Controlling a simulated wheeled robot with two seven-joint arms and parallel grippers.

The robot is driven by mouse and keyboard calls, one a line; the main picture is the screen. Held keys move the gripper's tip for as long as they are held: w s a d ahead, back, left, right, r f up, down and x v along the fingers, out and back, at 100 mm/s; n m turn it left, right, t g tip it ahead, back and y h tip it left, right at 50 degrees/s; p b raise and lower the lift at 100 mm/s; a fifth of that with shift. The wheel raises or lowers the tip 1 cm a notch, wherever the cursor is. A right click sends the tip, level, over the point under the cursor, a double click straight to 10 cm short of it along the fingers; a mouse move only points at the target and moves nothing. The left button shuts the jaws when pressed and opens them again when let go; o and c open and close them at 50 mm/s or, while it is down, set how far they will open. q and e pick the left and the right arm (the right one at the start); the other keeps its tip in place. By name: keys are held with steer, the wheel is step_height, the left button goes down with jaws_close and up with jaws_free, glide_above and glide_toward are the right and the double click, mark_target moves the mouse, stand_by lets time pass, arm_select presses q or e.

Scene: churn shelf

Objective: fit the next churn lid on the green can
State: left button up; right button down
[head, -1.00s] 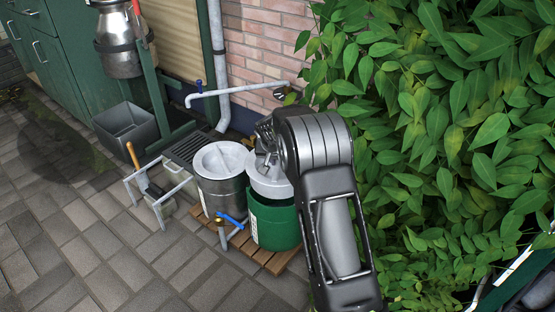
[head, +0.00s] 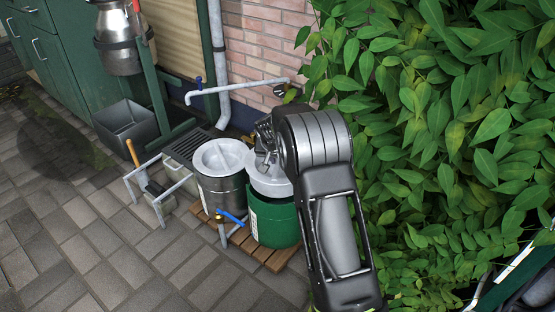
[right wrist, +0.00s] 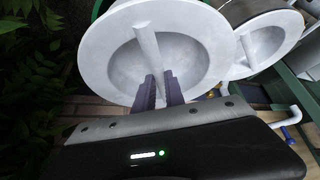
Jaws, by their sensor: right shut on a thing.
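The green can (head: 273,222) stands on a wooden pallet, with its upper right side partly behind my right arm. A pale grey churn lid (head: 266,184) is at its mouth, covering most of the opening. Some inner green wall shows at the right, and I cannot tell whether the lid touches the rim. My right gripper (head: 267,150) is above the lid. In the right wrist view my right gripper (right wrist: 160,88) is shut on the bar handle of the lid (right wrist: 108,62). My left gripper is not in view.
A metal can (head: 222,195) with a pale lid (head: 211,160) stands close at left on the same pallet (head: 272,260). A blue-handled tap (head: 230,217) is in front. A grey pipe (head: 235,92) and brick wall are behind. Dense leaves (head: 450,130) crowd the right.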

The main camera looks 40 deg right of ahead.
steer(key=shift+w+f+b, duration=0.1)
steer(key=shift+f+b, duration=0.35)
steer(key=shift+f, duration=0.05)
stand_by(1.2)
steer(key=shift+f, duration=0.35)
steer(key=shift+f+b, duration=0.55)
steer(key=shift+b, duration=0.05)
steer(key=shift+f+b, duration=0.5)
steer(key=shift+f, duration=0.2)
steer(key=shift+f, duration=0.2)
stand_by(0.6)
steer(key=shift+f+b, duration=0.45)
steer(key=shift+f, duration=0.3)
steer(key=shift+f, duration=0.7)
stand_by(0.4)
